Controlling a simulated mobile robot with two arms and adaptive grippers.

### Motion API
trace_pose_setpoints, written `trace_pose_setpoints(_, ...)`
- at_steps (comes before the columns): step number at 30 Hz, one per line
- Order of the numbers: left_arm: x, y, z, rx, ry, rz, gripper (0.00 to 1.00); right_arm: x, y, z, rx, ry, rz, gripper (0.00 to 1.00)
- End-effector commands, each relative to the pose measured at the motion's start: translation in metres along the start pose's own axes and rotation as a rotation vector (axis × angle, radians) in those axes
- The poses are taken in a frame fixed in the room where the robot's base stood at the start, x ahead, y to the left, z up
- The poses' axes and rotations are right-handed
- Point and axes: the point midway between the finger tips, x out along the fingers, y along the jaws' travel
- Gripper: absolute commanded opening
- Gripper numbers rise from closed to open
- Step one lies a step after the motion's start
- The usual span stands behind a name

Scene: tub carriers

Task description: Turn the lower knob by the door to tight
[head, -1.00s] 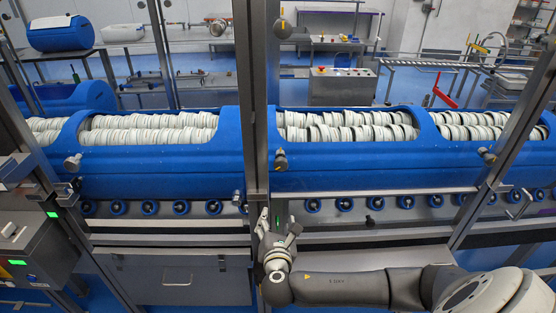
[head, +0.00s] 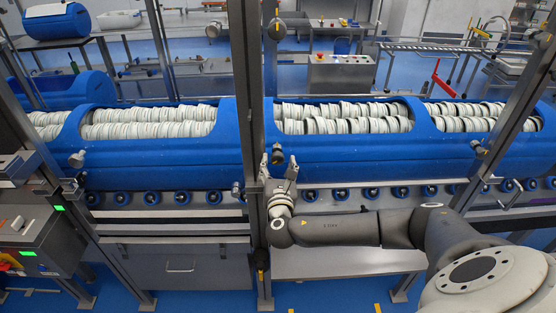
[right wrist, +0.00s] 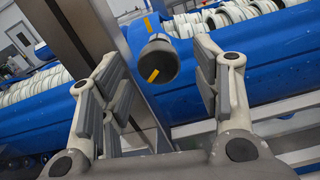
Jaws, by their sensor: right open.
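The lower knob (head: 277,153) is a dark round knob on the steel post in front of the blue tub carriers. In the right wrist view the knob (right wrist: 158,60) has a slanted yellow stripe on its face; another yellow stripe lies above it at a different angle. My right gripper (head: 278,161) is open just below and in front of the knob. In the right wrist view the knob shows between the two fingers (right wrist: 165,68), beyond their tips, and no contact is visible. Another knob (head: 277,29) is higher on the same post. My left gripper is out of view.
Blue carriers (head: 160,156) filled with white rings run behind the post. A row of small blue rollers (head: 340,194) lies under them. A yellow-marked fitting (head: 262,257) is low on the post. A steel shelf (head: 350,264) lies below my right arm.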

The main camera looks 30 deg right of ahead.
Motion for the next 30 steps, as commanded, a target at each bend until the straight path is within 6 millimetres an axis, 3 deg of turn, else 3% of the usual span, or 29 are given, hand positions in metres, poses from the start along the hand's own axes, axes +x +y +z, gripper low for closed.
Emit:
trace_pose_setpoints(14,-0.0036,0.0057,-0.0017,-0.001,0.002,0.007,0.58,0.0114,0.0,-0.0005,0.001,0.001,0.0,0.58)
trace_pose_setpoints(25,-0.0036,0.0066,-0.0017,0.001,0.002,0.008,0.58,0.0112,-0.0001,-0.0004,0.001,0.001,0.0,0.12)
trace_pose_setpoints(30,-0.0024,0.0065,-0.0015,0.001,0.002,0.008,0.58,0.0111,-0.0004,-0.0011,0.009,0.001,-0.001,0.12)
